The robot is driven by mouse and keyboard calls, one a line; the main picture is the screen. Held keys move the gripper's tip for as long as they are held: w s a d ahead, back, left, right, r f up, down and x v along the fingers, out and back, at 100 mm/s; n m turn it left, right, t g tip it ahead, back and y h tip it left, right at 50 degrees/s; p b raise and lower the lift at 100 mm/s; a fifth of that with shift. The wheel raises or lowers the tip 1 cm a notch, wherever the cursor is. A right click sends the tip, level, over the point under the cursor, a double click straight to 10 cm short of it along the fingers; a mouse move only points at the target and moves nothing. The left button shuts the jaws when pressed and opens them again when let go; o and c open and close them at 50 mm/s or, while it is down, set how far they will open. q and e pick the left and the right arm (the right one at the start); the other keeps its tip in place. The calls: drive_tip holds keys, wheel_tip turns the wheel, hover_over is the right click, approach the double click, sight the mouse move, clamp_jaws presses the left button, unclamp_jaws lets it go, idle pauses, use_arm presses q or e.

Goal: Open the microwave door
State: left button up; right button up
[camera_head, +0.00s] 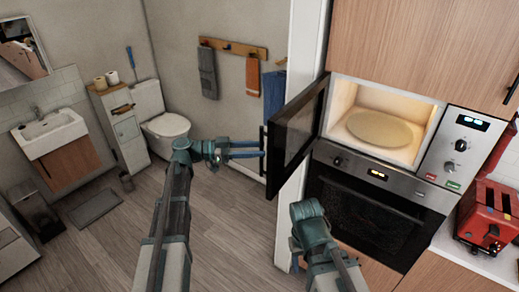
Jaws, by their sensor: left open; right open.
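The microwave (440,150) is built into the wood cabinet, its lit interior and round glass plate (379,129) in plain view. Its dark door (297,132) is hinged on the left and stands swung wide open toward me. The door's handle (262,138) is on the door's outer left edge. My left gripper (257,149) is open, its two fingers reaching right to beside the handle; I cannot tell whether they touch it. My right gripper (309,212) is lower, in front of the oven and below the door; its fingers are hidden.
An oven (365,210) sits below the microwave. A red toaster (488,217) stands on the white counter (480,262) at right. A toilet (165,126), a sink (48,130) and towels (207,72) are at the back left. The floor at left is mostly clear.

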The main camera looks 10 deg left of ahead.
use_arm(q)
drive_tip(key=s+a, duration=0.2)
drive_tip(key=a, duration=1)
drive_tip(key=shift+s+a, duration=0.15)
drive_tip(key=shift+s, duration=0.05)
drive_tip(key=s+d+f+n+g+y+b, duration=0.1)
drive_tip(key=s+d+f+n+y+b, duration=0.3)
drive_tip(key=f, duration=0.7)
drive_tip(key=s+d+f+n+g+y+b, duration=0.1)
drive_tip(key=s+d+f+n+y+b, duration=0.3)
drive_tip(key=s+d+f+y, duration=0.4)
drive_tip(key=s+d+f+n+g+y+b, duration=0.1)
drive_tip(key=s+d+f+n+y+b, duration=0.3)
drive_tip(key=f, duration=1.1)
drive_tip(key=s+d+y, duration=0.2)
drive_tip(key=s, duration=0.2)
drive_tip(key=shift+s+f+g+y+b, duration=0.3)
drive_tip(key=shift+s+f+y+b, duration=0.05)
drive_tip(key=shift+s+y+b, duration=0.05)
